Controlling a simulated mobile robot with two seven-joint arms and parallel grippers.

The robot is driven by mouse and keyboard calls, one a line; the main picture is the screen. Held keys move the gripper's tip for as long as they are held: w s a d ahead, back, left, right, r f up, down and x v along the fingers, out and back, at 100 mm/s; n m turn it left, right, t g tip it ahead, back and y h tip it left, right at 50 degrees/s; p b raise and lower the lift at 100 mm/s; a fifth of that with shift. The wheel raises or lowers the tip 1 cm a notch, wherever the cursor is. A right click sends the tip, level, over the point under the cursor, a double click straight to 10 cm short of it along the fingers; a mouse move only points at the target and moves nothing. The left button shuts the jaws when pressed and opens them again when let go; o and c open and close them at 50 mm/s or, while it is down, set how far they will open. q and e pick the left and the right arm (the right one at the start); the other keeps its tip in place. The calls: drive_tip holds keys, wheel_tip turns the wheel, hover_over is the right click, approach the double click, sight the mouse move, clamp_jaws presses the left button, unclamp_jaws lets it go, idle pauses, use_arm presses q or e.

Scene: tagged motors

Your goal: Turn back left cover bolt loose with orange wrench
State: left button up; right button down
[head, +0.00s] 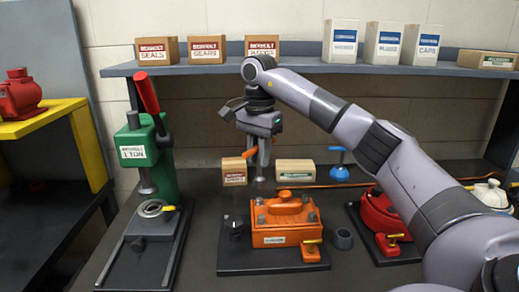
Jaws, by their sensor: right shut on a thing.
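An orange motor housing (284,236) with a cover (288,207) sits on a dark base plate. Grey bolts stand at the cover's corners, and the back left cover bolt (284,194) shows beside the cover's raised middle. My right gripper (259,152) points down above and a little left of the housing. It is shut on the orange wrench (249,153), whose orange part shows at the fingers, with a grey shaft hanging below. The shaft's lower end appears apart from the bolts. The fingers partly hide the wrench. My left gripper is out of view.
A green press (138,150) with a red lever stands left. A red motor (379,213) is at right, partly behind my arm. Small boxes (295,171) and a blue-topped item (339,165) lie behind. A shelf (210,67) runs above.

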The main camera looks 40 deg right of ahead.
sight(259, 176)
drive_tip(key=m, duration=0.5)
drive_tip(key=shift+f+m, duration=0.3)
drive_tip(key=shift+f, duration=0.05)
drive_tip(key=m, duration=0.5)
drive_tip(key=shift+w+f, duration=0.1)
drive_tip(key=shift+f, duration=0.2)
drive_tip(key=m, duration=0.6)
drive_tip(key=shift+d+f, duration=0.1)
drive_tip(key=shift+f, duration=0.2)
drive_tip(key=m, duration=0.5)
drive_tip(key=shift+f, duration=0.25)
drive_tip(key=shift+f, duration=0.15)
drive_tip(key=shift+f+b, duration=0.5)
drive_tip(key=shift+f, duration=0.6)
